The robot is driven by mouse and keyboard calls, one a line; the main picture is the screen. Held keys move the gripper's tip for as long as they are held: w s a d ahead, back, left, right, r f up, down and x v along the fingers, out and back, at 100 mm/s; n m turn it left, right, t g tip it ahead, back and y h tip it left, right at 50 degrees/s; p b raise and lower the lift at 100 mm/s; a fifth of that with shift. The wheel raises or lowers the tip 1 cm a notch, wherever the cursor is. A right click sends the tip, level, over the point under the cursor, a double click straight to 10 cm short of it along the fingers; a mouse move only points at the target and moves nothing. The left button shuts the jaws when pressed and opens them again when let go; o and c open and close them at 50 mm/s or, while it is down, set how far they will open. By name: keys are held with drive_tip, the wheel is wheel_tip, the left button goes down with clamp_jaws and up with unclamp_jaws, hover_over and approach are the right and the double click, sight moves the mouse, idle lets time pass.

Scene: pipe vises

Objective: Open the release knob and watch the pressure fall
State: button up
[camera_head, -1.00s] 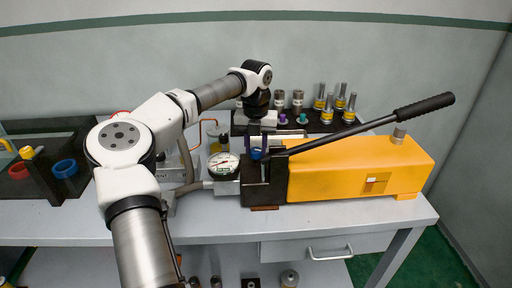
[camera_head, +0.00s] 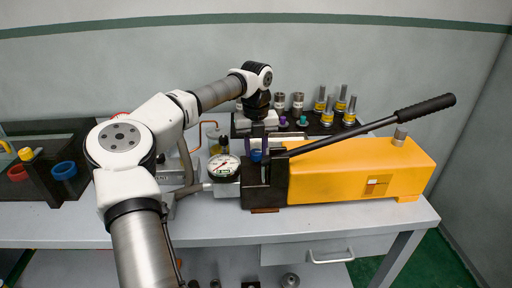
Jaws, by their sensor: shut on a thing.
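The blue release knob (camera_head: 257,155) sits on the dark valve block (camera_head: 264,187) at the left end of the yellow hand pump (camera_head: 350,168). My gripper (camera_head: 258,151) reaches down from above and is shut on the knob, which its fingers partly hide. The round white pressure gauge (camera_head: 223,168) is just left of the block, facing the camera. Its needle lies on a slant across the dial; the figures are too small to read. The black-gripped pump lever (camera_head: 405,113) slants up to the right.
A dark tray (camera_head: 312,127) with several metal fittings stands behind the pump. A black bin (camera_head: 82,180) with coloured rings is at the left. My arm spans the left and middle of the bench (camera_head: 230,230). The front strip of the bench is clear.

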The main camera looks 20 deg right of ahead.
sight(256, 151)
drive_tip(key=o, duration=1)
drive_tip(key=shift+r, duration=0.1)
wheel_tip(256, 151, up, 14)
drive_tip(key=shift+f+b, duration=0.15)
drive_tip(key=shift+b, duration=0.65)
